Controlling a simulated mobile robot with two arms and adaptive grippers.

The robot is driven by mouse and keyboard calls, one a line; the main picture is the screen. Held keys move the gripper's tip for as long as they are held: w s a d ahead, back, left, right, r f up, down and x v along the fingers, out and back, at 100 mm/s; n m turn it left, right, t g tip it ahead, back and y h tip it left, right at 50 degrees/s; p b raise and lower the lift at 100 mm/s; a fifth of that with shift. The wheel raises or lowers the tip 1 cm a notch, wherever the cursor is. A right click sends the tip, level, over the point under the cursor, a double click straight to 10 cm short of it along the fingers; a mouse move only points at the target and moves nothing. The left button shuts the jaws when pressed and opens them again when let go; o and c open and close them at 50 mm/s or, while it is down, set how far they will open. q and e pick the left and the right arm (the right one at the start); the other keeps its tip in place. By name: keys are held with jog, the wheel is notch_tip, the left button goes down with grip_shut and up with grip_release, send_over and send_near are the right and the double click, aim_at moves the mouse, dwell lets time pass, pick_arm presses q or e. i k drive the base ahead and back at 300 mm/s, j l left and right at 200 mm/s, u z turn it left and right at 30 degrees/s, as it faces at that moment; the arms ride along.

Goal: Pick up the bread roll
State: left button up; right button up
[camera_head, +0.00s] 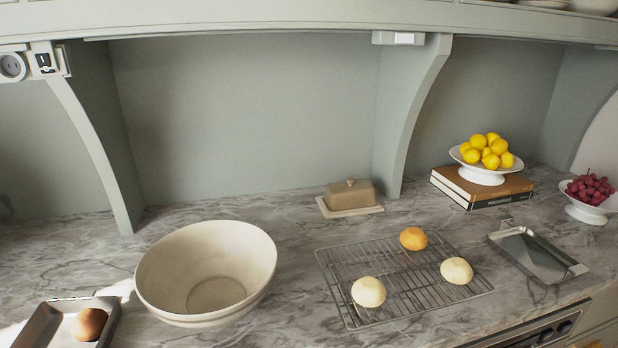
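A golden-brown bread roll (413,238) sits at the back of a wire cooling rack (340,262) on the marble counter. Two paler rolls lie on the same rack, one at the front left (368,291) and one at the right (456,270). A darker brown roll (88,324) lies in a grey metal tray (40,325) at the bottom left, partly cut off by the picture edge. Neither of my grippers shows in the head view.
A large cream bowl (160,262) stands between the left tray and the rack. A covered butter dish (350,196) is behind the rack. An empty metal tray (535,252), books (480,188) with a lemon bowl (482,175), and a grape bowl (585,210) are at right.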

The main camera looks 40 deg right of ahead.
aim_at(457, 270)
jog(key=z, duration=2.05)
jog(key=i+l+u, duration=0.25)
jog(key=l, duration=0.2)
jog(key=l+u, duration=0.2)
jog(key=l, duration=0.25)
jog(key=i+l+u, duration=0.1)
jog(key=l+u, duration=0.15)
jog(key=l, duration=0.2)
